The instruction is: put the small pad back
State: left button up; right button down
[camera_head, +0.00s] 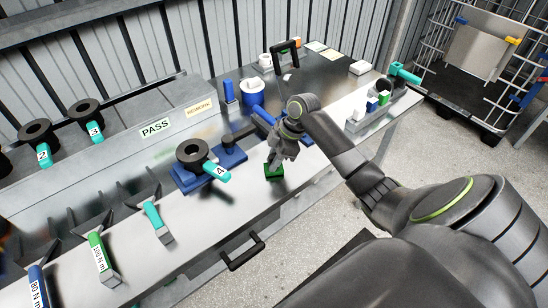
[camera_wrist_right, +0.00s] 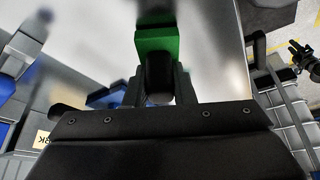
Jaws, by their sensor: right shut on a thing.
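A small green pad (camera_head: 274,171) with a dark grip is at my right gripper (camera_head: 281,150), over the metal bench near its front edge. In the right wrist view the green pad (camera_wrist_right: 157,41) shows beyond the fingers, with its dark grip between them. My right gripper (camera_wrist_right: 159,85) is shut on that grip. I cannot tell whether the pad touches the bench or hangs just above it. I do not see my left gripper.
Left of the pad, a blue base (camera_head: 191,182) holds a black ring tool with teal tag 4. A smaller blue base (camera_head: 229,158) lies behind. A blue cup (camera_head: 252,98) stands farther back. A grey caddy (camera_head: 361,125) is to the right. Bare bench (camera_head: 236,207) lies in front.

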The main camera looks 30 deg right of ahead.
jog(key=shift+f, duration=0.15)
dwell(0.4)
grip_release()
dwell(0.7)
jog(key=shift+p, duration=0.3)
jog(key=p+v, duration=0.8)
jog(key=v, duration=0.1)
dwell(0.9)
dwell(0.4)
